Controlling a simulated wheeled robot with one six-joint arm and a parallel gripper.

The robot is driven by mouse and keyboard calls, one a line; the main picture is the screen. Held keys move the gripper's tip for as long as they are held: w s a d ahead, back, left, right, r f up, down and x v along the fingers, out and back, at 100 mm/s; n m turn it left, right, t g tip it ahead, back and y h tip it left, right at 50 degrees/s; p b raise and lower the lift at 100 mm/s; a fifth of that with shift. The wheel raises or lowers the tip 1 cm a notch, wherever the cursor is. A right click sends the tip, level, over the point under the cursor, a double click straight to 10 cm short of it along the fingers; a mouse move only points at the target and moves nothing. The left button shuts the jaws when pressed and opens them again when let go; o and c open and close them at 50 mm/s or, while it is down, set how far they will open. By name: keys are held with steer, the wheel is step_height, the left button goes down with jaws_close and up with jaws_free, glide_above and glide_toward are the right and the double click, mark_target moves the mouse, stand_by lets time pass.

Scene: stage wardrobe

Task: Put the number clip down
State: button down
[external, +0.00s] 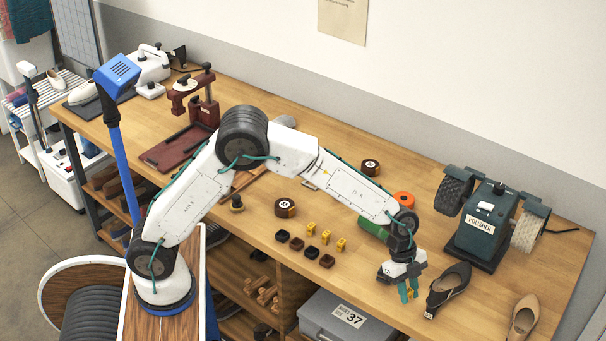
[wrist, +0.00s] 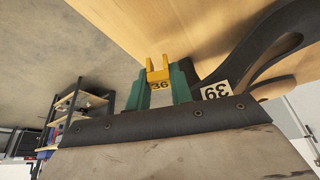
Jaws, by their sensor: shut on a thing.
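My gripper (external: 408,292) is shut on a yellow number clip (wrist: 158,72) marked 36, held between its teal fingers. The clip's two prongs point away from my wrist. In the external view the fingers point down by the table's front edge, left of a black shoe (external: 449,287), and mostly hide the clip. I cannot tell whether the clip touches the table. The black shoe also shows at the right of the wrist view (wrist: 250,60), with a white tag (wrist: 216,90) that reads 39 upside down.
Several yellow clips (external: 326,237) and dark brown blocks (external: 312,252) stand on the wooden workbench (external: 365,262) left of my gripper. A beige shoe (external: 523,318) lies to the right. A green polisher (external: 486,224) stands behind. A grey box (external: 345,322) marked 37 is below the front edge.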

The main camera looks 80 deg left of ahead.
steer(key=s+a+r, duration=0.1)
steer(key=s+a, duration=0.2)
steer(key=s, duration=1.2)
steer(key=shift+s+r, duration=0.15)
steer(key=shift+s, duration=0.15)
